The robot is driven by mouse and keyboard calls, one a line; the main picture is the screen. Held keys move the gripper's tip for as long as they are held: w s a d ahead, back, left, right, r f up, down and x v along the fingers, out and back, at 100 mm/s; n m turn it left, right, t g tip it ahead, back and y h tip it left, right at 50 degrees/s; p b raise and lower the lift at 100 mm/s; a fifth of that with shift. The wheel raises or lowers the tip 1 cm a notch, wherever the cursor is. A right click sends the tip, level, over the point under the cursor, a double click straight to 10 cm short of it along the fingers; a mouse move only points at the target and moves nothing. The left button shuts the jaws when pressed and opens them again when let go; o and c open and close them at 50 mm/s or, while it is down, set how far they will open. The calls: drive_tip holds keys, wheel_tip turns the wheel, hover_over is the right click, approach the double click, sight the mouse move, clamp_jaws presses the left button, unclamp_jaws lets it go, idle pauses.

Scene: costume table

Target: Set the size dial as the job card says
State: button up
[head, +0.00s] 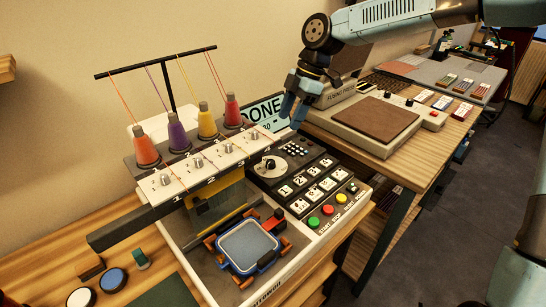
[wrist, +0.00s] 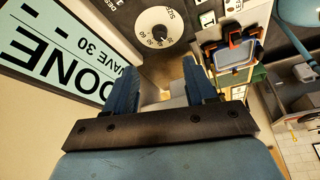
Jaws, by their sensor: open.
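The size dial (head: 283,169) is a pale disc with a dark knob on the embroidery machine's black control panel. It also shows in the wrist view (wrist: 151,22), with the word SIZE and numbers around it; the exact setting is too small to read surely. My gripper (head: 292,112) is open and empty, above and behind the dial, apart from it. In the wrist view my two blue fingers (wrist: 160,62) point toward the dial, with clear space between them. A screen (wrist: 62,48) behind the panel reads DONE, with WAVE 30 below. I cannot make out a job card.
Thread cones (head: 205,124) stand on the machine at left. A blue hoop (head: 247,247) sits at its front. Numbered keys and coloured buttons (head: 325,216) lie beside the dial. A fusing press (head: 372,122) stands on the table to the right.

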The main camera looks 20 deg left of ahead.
sight(271, 161)
drive_tip(key=x, duration=1.3)
drive_tip(key=shift+s+a+f, duration=0.1)
drive_tip(key=shift+a+f, duration=0.05)
drive_tip(key=shift+f, duration=0.15)
drive_tip(key=c, duration=1)
